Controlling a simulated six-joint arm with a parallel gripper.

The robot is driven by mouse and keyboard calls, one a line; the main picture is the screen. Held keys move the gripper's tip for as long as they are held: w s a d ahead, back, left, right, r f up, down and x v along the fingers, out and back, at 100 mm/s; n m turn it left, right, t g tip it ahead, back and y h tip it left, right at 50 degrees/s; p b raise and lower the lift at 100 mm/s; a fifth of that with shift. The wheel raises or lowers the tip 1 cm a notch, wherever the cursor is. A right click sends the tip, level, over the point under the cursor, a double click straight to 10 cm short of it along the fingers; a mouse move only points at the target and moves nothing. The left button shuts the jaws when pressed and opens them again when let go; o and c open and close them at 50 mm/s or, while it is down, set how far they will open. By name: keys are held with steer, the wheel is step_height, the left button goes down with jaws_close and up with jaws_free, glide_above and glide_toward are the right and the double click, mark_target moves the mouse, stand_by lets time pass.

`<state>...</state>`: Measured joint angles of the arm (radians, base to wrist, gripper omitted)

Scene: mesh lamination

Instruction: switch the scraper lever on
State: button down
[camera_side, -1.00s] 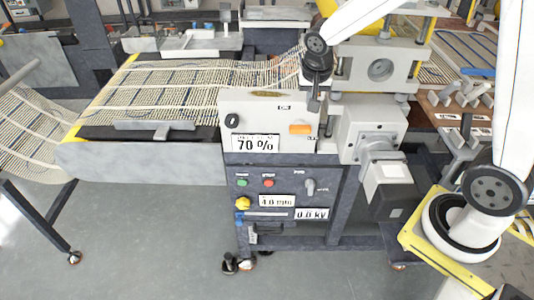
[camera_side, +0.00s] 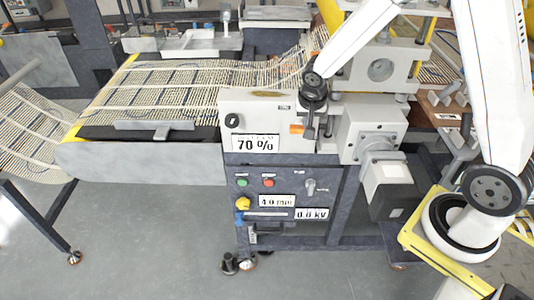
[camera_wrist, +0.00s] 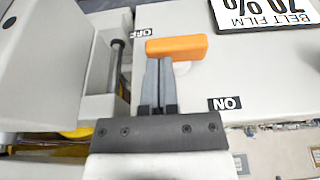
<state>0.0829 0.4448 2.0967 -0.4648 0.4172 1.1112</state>
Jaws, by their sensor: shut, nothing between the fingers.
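The scraper lever is an orange handle (camera_side: 296,129) on the light front panel of the machine, partly hidden behind my gripper in the side view. In the wrist view the orange handle (camera_wrist: 185,46) lies crosswise. Its left end is close to the OFF label (camera_wrist: 138,32), and the ON label (camera_wrist: 225,103) is apart from it, lower right. My gripper (camera_side: 311,136) points down in front of the panel. Its fingers (camera_wrist: 158,64) are shut and empty, with the tips at the handle's lower edge in the wrist view. I cannot tell whether they touch it.
The 70 % belt film display (camera_side: 256,143) is left of the lever. A motor block (camera_side: 372,130) stands close on the right. Below are buttons, a yellow knob (camera_side: 243,203) and more displays. A mesh web (camera_side: 190,80) runs behind the panel.

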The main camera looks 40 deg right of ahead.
steer(key=shift+s+d+f+t+y, duration=0.15)
steer(key=shift+s+d+t+y, duration=0.05)
steer(key=shift+t+y, duration=0.35)
stand_by(1.2)
steer(key=shift+s+d+f, duration=0.1)
steer(key=shift+s+f, duration=0.05)
stand_by(0.3)
steer(key=shift+s+d+f, duration=0.15)
steer(key=shift+d+f, duration=0.05)
steer(key=shift+f, duration=0.35)
steer(key=shift+s+d+f, duration=0.15)
steer(key=shift+s+f, duration=0.05)
steer(key=shift+f, duration=0.4)
steer(key=shift+s+d+f, duration=0.15)
steer(key=shift+d+f, duration=0.05)
steer(key=shift+f, duration=0.35)
steer(key=shift+r, duration=0.25)
stand_by(0.8)
steer(key=v, duration=0.7)
steer(key=shift+s+r, duration=0.15)
steer(key=shift+a, duration=0.1)
stand_by(0.4)
